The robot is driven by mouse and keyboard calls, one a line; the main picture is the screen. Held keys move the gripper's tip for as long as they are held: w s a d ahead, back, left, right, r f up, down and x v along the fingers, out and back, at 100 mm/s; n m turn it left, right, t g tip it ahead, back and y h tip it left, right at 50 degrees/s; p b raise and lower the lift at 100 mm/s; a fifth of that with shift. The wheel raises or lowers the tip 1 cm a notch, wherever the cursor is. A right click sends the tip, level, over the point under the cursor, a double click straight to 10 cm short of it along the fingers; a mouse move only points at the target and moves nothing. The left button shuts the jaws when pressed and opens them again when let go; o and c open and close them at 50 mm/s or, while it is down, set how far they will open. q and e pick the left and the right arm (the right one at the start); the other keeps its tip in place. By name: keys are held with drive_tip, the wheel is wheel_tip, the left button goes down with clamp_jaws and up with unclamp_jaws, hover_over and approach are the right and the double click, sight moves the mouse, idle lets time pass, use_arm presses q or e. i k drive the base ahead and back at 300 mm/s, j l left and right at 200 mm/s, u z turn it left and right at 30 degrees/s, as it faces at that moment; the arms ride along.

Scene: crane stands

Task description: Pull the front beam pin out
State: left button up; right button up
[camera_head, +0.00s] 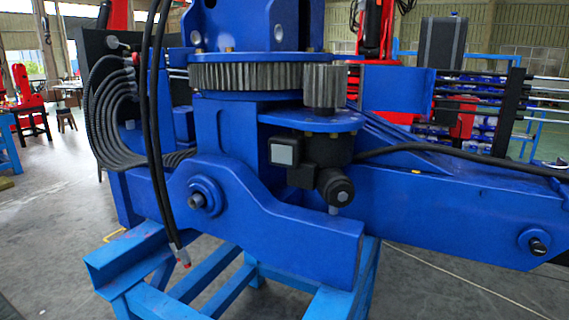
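A blue crane base fills the middle of the head view. A round dark pin end (197,201) sits in a round blue boss on the left part of its lower beam (290,232). A second dark pin end (538,246) sits in a boss near the far right of the long blue beam (440,205). Both pin ends are seated in their bosses. I cannot tell from the picture which one is the front beam pin. Neither of my grippers is in view.
A light blue stand (215,285) carries the crane base. A black motor (336,187) juts out below the gear. Grey floor (430,290) is open at lower right.

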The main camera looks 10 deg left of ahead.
sight(538, 249)
drive_tip(key=z, duration=1.3)
drive_tip(key=u, duration=1.55)
drive_tip(key=z, duration=1.55)
